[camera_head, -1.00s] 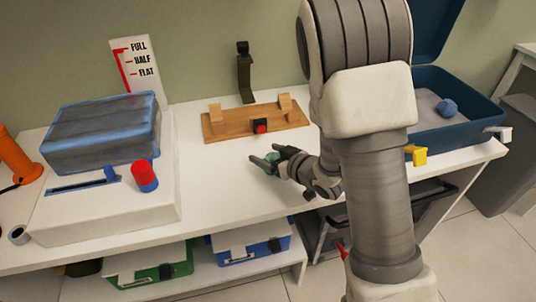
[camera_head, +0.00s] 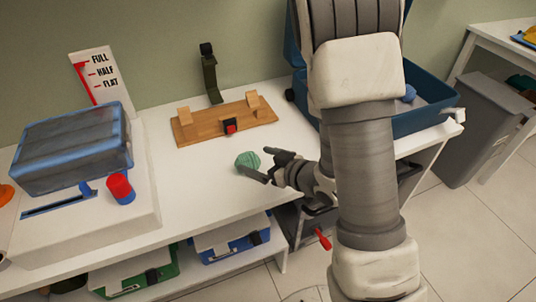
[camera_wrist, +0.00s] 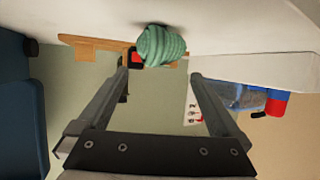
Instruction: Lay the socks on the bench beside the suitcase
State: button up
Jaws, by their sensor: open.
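A green ball of rolled socks (camera_head: 247,160) appears to rest on the white bench (camera_head: 192,200), in front of the wooden stand. In the wrist view the socks (camera_wrist: 160,43) lie just beyond my fingertips, between their lines. My gripper (camera_head: 266,165) is open beside the socks, on their right, low over the bench; its two fingers (camera_wrist: 158,75) are apart with nothing clamped. I cannot tell whether a fingertip touches the socks. The open blue suitcase (camera_head: 428,123) stands at the bench's right end, partly hidden by my arm, with a blue ball (camera_head: 409,93) inside.
The wooden stand (camera_head: 205,128) with a red-and-black piece is behind the socks. A white box (camera_head: 90,222) bearing a blue-edged block (camera_head: 75,150) and a red knob (camera_head: 119,186) fills the left. Cases sit on the lower shelf. Front-centre bench is clear.

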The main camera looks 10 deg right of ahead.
jog(key=shift+s+d+r+p, duration=0.3)
jog(key=shift+s+r+p, duration=0.05)
jog(key=shift+r+p, duration=0.15)
jog(key=s+d+p, duration=0.1)
jog(key=p, duration=0.5)
jog(key=shift+r, duration=0.3)
jog(key=p, duration=0.2)
jog(key=shift+s+d+p, duration=0.2)
jog(key=shift+s+p, duration=0.1)
jog(key=shift+s, duration=0.1)
jog(key=w+d+r+m+h, duration=0.2)
jog(key=d+r+h, duration=0.25)
jog(key=r, duration=0.35)
jog(key=w+d+r+m+h, duration=0.25)
jog(key=d+r, duration=0.25)
jog(key=r, duration=0.3)
jog(key=s+r+m+g, duration=0.1)
jog(key=s+r, duration=0.3)
jog(key=s, duration=0.3)
jog(key=s+a+r+m+g, duration=0.1)
jog(key=s+r, duration=0.3)
jog(key=s, duration=0.4)
jog(key=s+a+r+m+g+h, duration=0.1)
jog(key=s+r+g, duration=0.2)
jog(key=s, duration=0.4)
jog(key=shift+s+r, duration=0.15)
jog(key=shift+r, duration=0.55)
